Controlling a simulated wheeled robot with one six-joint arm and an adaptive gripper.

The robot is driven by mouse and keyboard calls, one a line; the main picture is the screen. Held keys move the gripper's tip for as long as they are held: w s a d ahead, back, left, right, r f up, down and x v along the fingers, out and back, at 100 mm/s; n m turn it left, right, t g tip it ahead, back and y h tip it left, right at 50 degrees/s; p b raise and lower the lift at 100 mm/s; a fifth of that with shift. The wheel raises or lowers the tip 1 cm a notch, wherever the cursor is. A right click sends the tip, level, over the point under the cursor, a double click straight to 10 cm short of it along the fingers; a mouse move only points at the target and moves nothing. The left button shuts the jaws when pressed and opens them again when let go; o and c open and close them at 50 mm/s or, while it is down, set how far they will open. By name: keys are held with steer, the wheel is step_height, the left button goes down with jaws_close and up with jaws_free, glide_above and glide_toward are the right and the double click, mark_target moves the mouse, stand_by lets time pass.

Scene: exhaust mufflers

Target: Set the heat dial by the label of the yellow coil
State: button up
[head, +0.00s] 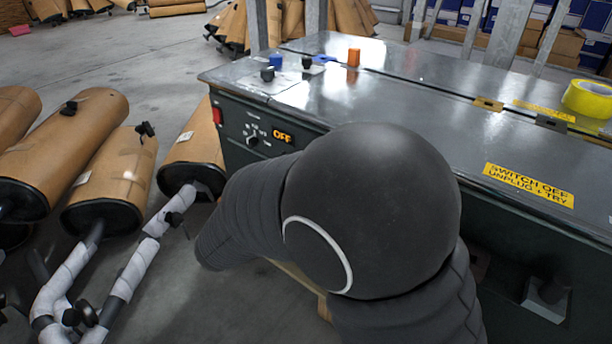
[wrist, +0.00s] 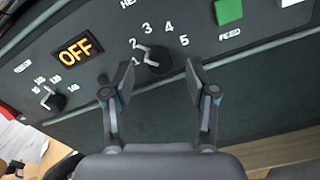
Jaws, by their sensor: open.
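In the wrist view a black dial (wrist: 156,62) with numbers 1 to 5 around it sits on the dark panel under a cut-off heading that starts "HE". Its pale pointer is toward the upper left, seemingly near 2; the exact setting is unclear. My gripper (wrist: 149,82) is open and empty, its two fingers apart and pointing at the panel, with the dial between and just beyond the tips. The yellow coil (head: 586,106) lies on the machine top at the far right of the head view; no label on it is readable. My arm hides the gripper and this dial there.
A smaller dial (wrist: 54,101) and a lit OFF sign (wrist: 76,50) are left of the dial. A green FEED button (wrist: 228,10) is upper right. Wrapped mufflers (head: 110,180) lie left of the machine. An orange object (head: 353,57) stands on the machine top.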

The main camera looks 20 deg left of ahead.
steer(key=v, duration=0.9)
steer(key=shift+s+a, duration=0.2)
steer(key=shift+s, duration=0.1)
steer(key=s+d+f+m+g, duration=0.2)
steer(key=s+d+f+g, duration=0.15)
steer(key=f, duration=0.45)
steer(key=s+d+m+g+y+p, duration=0.1)
steer(key=s+d+m+g+p, duration=0.15)
steer(key=d+m+g, duration=0.8)
steer(key=s+d+r+m+t+y+p, duration=0.3)
steer(key=d+r+m, duration=1.1)
steer(key=d+r, duration=0.5)
steer(key=s+d+y+p, duration=0.1)
steer(key=d+y+p, duration=0.1)
steer(key=d+p, duration=0.1)
steer(key=shift+r+y, duration=0.3)
steer(key=shift+y, duration=0.1)
